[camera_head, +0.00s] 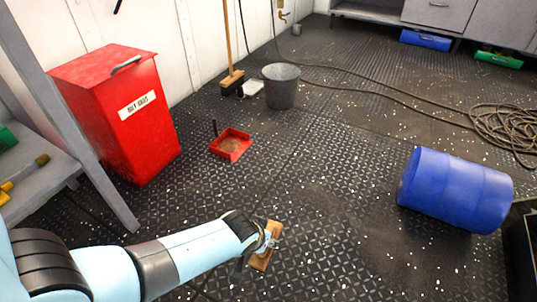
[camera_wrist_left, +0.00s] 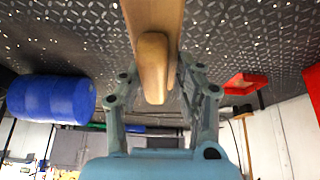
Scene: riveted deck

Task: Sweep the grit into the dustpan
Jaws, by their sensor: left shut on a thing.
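My left gripper (camera_head: 266,241) is shut on a wooden hand brush (camera_head: 261,262) low over the deck at the lower middle. The left wrist view shows the brush's rounded handle (camera_wrist_left: 153,62) between the fingers. Whether the bristles touch the deck is hidden. The red dustpan (camera_head: 231,155) lies on the deck farther back and a little left, apart from the brush, its dark handle pointing away. It also shows in the left wrist view (camera_wrist_left: 245,84). Its inside looks brownish; I cannot tell if that is grit. Pale specks and brownish dust (camera_head: 378,213) lie scattered over the deck. My right gripper is out of view.
A red bin (camera_head: 125,125) and a grey bench (camera_head: 45,185) stand at left. A bucket (camera_head: 281,92) and a broom (camera_head: 231,78) are behind the dustpan. A blue drum (camera_head: 455,190) lies at right, below a coiled hose (camera_head: 505,125).

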